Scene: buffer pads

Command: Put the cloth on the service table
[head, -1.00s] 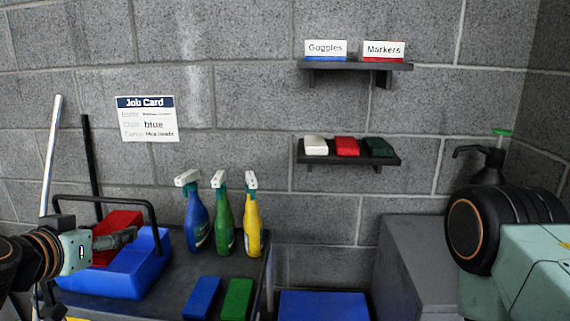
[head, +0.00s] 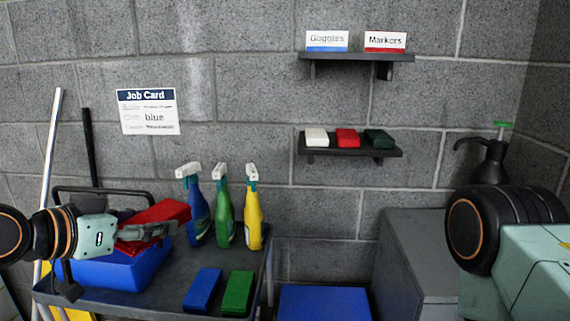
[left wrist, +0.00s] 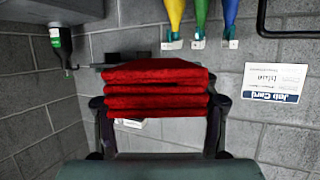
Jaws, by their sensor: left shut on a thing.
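The cloth (head: 172,211) is red and folded in several layers. In the head view my left gripper (head: 145,233) is shut on it and holds it above the blue caddy (head: 125,270). The cloth (left wrist: 155,88) fills the middle of the left wrist view, between the two dark fingers. The service table (head: 170,293) is a dark grey top at the lower left, with the caddy on its left part. My right arm shows at the right edge, but its gripper is out of view.
Blue (head: 196,215), green (head: 225,218) and yellow (head: 253,220) spray bottles stand at the table's back. A blue pad (head: 202,290) and a green pad (head: 237,293) lie at its front right. A grey cabinet (head: 410,250) stands further right. Bare tabletop shows between caddy and pads.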

